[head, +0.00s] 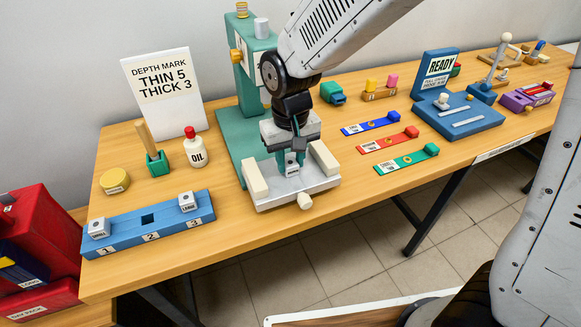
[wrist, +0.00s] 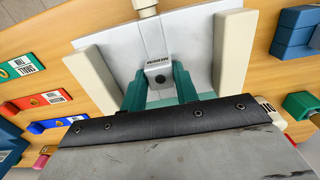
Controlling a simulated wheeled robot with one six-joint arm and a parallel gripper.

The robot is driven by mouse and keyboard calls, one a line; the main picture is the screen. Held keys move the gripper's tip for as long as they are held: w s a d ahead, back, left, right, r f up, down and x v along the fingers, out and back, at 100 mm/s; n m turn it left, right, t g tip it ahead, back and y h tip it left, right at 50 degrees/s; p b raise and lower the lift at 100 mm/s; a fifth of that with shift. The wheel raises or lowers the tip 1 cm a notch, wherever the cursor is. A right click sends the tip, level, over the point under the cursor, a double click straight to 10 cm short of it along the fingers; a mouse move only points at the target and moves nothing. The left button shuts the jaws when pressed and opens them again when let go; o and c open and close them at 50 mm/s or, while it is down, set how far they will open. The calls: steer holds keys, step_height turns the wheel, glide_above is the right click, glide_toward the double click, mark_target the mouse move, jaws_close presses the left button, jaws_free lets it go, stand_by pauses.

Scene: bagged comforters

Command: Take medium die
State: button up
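The medium die (head: 291,168), a small light-grey block with a dark hole in its top, stands in the bed of the green and grey press (head: 325,184). It also shows in the wrist view (wrist: 160,77), its label upside down and small. My gripper (head: 291,150) points down at the press. Its green fingers (wrist: 160,88) stand on both sides of the die and appear to touch it, with no clear gap. The die seems to rest low in the bed; whether it is lifted cannot be told.
A blue rack (head: 130,238) holds the small die (head: 98,229) and the large die (head: 187,203); its middle slot is empty. Cream jaws (head: 257,180) flank the press bed. An oil bottle (head: 194,150) and a sign (head: 165,90) stand left. Coloured strips (head: 388,140) lie right.

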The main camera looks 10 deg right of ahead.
steer(key=c, duration=0.5)
steer(key=shift+r, duration=0.1)
step_height(320, 180, up, 28)
steer(key=shift+f, duration=0.1)
